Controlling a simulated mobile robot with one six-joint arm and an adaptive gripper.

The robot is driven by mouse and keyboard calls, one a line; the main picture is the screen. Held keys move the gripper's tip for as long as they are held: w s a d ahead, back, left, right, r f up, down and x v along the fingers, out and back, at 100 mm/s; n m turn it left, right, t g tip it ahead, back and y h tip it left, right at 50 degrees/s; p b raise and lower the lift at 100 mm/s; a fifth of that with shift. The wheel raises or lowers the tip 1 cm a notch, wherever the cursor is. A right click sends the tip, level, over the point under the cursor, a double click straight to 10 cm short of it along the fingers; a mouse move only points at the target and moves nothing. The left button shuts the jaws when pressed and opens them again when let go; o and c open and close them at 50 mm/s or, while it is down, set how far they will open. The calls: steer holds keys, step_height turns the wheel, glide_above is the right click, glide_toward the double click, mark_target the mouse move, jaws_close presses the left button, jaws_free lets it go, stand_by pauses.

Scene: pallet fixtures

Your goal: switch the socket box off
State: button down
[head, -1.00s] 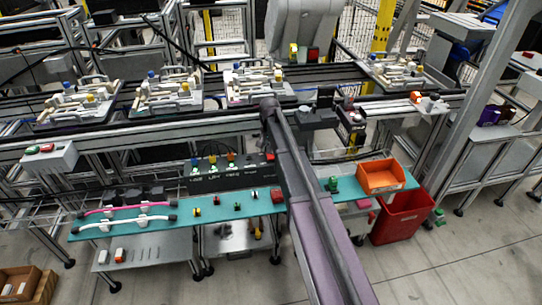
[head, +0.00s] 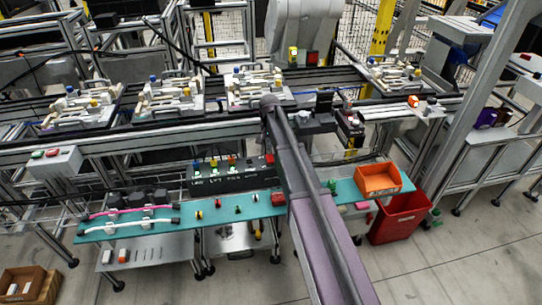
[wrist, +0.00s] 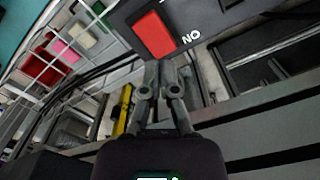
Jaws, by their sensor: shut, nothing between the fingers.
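The socket box (head: 215,179) is a long dark box behind the teal bench, with several coloured plugs and white labels along it. A red rocker switch (wrist: 153,35) shows large in the wrist view on a dark face, beside white lettering that reads upside down as "ON". The switch also shows small at the box's right end in the head view (head: 270,158). My gripper (wrist: 161,72) is shut and empty, its fingertips just below the switch in the wrist picture. Contact cannot be told. In the head view my arm hides the gripper.
The teal bench (head: 160,228) carries pink and white bars, small coloured parts and an orange bin (head: 378,180). A red bin (head: 398,218) stands on the floor at right. Behind runs a conveyor with several pallet fixtures (head: 168,97). A wire rack (wrist: 50,60) shows at the wrist view's left.

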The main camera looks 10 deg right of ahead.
steer(key=shift+r+p, duration=1.4)
steer(key=shift+r, duration=0.2)
steer(key=shift+s, duration=0.1)
steer(key=s+r+n+p, duration=0.3)
steer(key=s, duration=1.1)
steer(key=s+r+n+p, duration=0.3)
steer(key=s+r+p, duration=0.1)
steer(key=s, duration=1.1)
steer(key=shift+d, duration=0.2)
steer(key=shift+w, duration=0.15)
steer(key=n, duration=1.8)
glide_above(270, 157)
steer(key=s, duration=0.2)
steer(key=shift+w+a+r, duration=0.15)
steer(key=shift+w+a, duration=0.05)
steer(key=shift+f, duration=0.2)
